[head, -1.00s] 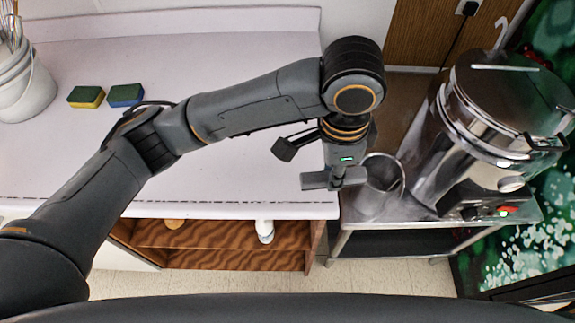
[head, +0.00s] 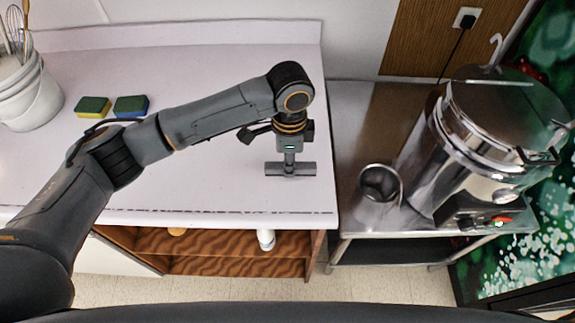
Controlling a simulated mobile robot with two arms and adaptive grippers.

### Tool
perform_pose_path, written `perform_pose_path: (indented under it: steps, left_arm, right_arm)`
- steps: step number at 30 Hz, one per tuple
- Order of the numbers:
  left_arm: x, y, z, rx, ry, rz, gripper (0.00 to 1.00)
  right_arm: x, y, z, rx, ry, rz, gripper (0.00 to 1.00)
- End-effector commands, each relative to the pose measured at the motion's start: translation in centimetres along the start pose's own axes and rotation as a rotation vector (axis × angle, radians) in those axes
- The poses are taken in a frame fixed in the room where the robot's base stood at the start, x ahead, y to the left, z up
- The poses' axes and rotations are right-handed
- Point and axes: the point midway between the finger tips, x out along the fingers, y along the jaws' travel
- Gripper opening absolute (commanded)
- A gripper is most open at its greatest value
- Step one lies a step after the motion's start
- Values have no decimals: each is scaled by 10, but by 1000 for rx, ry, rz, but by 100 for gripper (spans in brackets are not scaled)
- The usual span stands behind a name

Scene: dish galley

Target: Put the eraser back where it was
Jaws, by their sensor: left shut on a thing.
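My left gripper (head: 290,157) points down over the right part of the white counter. It is shut on a grey, bar-shaped thing, which looks like the eraser (head: 279,169). The bar lies crosswise under the gripper, near the counter's right edge. I cannot tell whether it touches the countertop or hangs just above it. The fingers are small and partly hidden by the wrist. My right gripper is not in view.
The white counter (head: 210,70) holds two sponges, one yellow-green (head: 93,107) and one blue-green (head: 131,106). A white bucket (head: 35,105) with whisks stands left. On the steel cart (head: 340,140) are a metal pitcher (head: 378,205) and a large urn (head: 475,150). The counter's middle front is clear.

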Motion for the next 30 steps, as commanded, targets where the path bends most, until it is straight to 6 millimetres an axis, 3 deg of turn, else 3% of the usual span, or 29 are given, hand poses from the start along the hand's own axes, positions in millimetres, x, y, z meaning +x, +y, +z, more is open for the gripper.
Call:
perform_pose_path:
  steps: [9, 16, 17, 19, 30]
  left_arm:
    - [36, -6, 5, -2, -2, 0, 0]
    - [40, -6, 4, 0, -1, -1, 0]
    - [40, -6, 4, 0, -1, 0, 30]
    - [40, -6, 4, -1, -1, 0, 44]
    - [37, -6, 4, -1, 0, -2, 46]
  right_arm:
    - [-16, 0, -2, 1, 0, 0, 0]
    - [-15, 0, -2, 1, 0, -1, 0]
    - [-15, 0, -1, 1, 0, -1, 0]
    - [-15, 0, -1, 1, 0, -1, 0]
    - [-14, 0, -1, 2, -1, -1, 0]
